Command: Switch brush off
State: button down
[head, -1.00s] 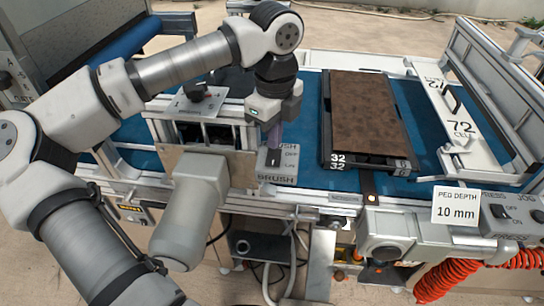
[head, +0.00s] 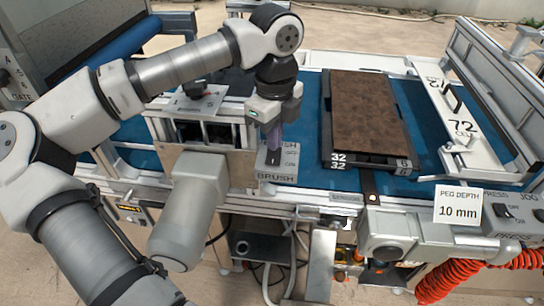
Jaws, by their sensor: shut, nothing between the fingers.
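The brush switch box, labelled BRUSH (head: 277,178), is a small light box at the front edge of the machine, with OFF and ON marks on its face. My gripper (head: 273,158) points down right over its face, fingers shut and empty. The fingertips are at or very near the switch lever and cover most of it. I cannot tell whether they touch it or which way the lever sits.
A brown soil-filled tray (head: 328,140) sits on the blue belt (head: 302,150) to the right. A white 72 CELL frame (head: 440,100) stands beyond it. A PEG DEPTH 10 mm card (head: 457,206) and a press switch (head: 505,211) are at right front.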

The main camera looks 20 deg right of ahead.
jog(key=shift+f+b, duration=0.55)
jog(key=shift+f, duration=0.1)
jog(key=shift+r, duration=0.2)
jog(key=shift+r+p, duration=1.8)
jog(key=shift+r, duration=1.6)
jog(key=shift+f, duration=0.1)
